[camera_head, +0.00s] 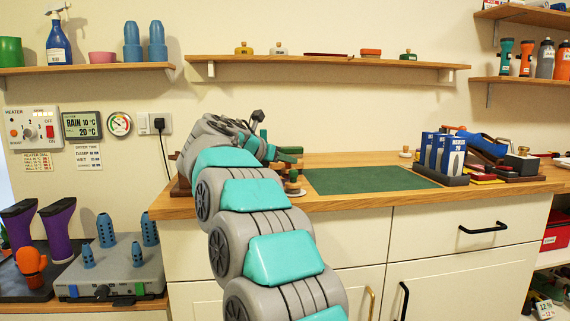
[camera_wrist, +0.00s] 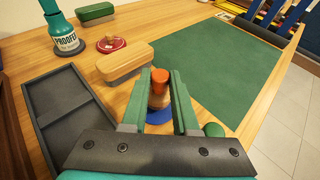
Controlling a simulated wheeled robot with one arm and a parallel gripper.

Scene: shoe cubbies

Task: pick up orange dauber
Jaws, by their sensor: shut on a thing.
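The orange dauber (camera_wrist: 160,76) shows in the wrist view between my gripper's green fingers. It has an orange top and a paler body below. My gripper (camera_wrist: 161,90) is shut on it, one finger on each side. A blue round piece (camera_wrist: 159,117) shows below the dauber, partly hidden by the fingers; I cannot tell whether they touch. In the head view my gripper (camera_head: 290,155) is over the left part of the wooden worktop (camera_head: 330,200). I cannot clearly pick out the dauber there.
In the wrist view, a wooden block (camera_wrist: 126,62), a dark tray (camera_wrist: 85,112) and a teal bottle (camera_wrist: 63,38) stand to the left. A green knob (camera_wrist: 213,130) is close by the right finger. The green mat (camera_wrist: 220,75) is clear. Blue boxes (camera_head: 440,155) stand farther right.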

